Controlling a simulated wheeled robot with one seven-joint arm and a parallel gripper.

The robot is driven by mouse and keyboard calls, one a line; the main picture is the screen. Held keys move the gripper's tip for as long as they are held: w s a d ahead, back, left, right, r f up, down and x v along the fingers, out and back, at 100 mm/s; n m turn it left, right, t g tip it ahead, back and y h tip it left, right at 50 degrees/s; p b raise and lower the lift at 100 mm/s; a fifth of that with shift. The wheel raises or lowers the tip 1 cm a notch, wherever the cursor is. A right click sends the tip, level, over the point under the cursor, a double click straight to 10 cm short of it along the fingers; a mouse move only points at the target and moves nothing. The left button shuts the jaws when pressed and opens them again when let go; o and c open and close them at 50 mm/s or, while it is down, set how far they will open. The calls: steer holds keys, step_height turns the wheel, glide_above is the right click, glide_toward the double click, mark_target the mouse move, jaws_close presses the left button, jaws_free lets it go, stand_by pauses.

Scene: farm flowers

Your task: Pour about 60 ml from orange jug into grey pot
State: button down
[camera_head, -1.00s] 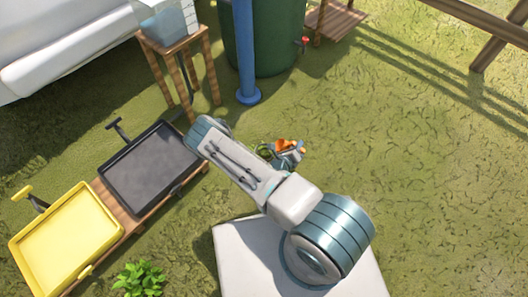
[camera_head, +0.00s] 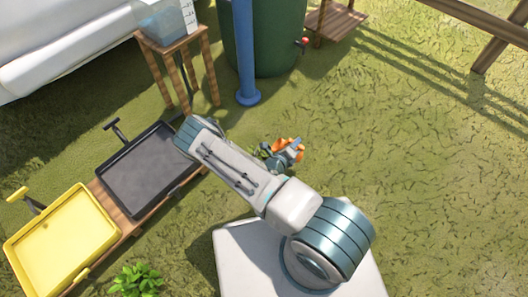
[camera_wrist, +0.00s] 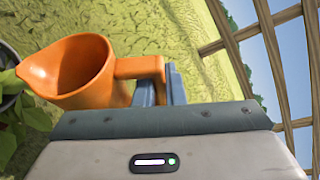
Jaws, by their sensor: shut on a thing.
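The orange jug (camera_wrist: 72,70) is at the upper left of the wrist view, its open mouth showing and its spout toward the left. My gripper (camera_wrist: 160,88) is shut on its handle. In the head view the jug (camera_head: 291,144) is a small orange shape beside my arm, with the gripper (camera_head: 296,151) at it. A grey rim (camera_wrist: 8,88), likely the grey pot, is cut off at the left edge of the wrist view, with green leaves around it. The spout is close to this rim. I cannot see any liquid or stream.
A black tray (camera_head: 150,172) and a yellow tray (camera_head: 62,242) lie on a wooden bench at left. A wooden stand (camera_head: 176,46) holds a clear tank. A blue post (camera_head: 245,55) and green barrel (camera_head: 275,40) stand behind. Grass at right is free.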

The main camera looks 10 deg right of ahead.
mark_target(284, 143)
steer(key=shift+a+r, duration=0.1)
steer(key=shift+a, duration=0.05)
steer(key=shift+w+a+r+n+b, duration=0.25)
steer(key=shift+a+r+n+b, duration=0.15)
steer(key=shift+n+b, duration=0.25)
steer(key=shift+w+a+r+n+h+b, duration=0.2)
steer(key=shift+a+r+n+h+b, duration=0.15)
steer(key=shift+h+b, duration=0.2)
stand_by(1.1)
steer(key=shift+w+a+r+n+h+b, duration=0.15)
steer(key=shift+w+a+r+n+b, duration=0.15)
steer(key=shift+a, duration=0.2)
steer(key=shift+w+a+r+n+h+b, duration=0.15)
steer(key=shift+w+a+n+b, duration=0.1)
steer(key=shift+a, duration=0.25)
stand_by(0.4)
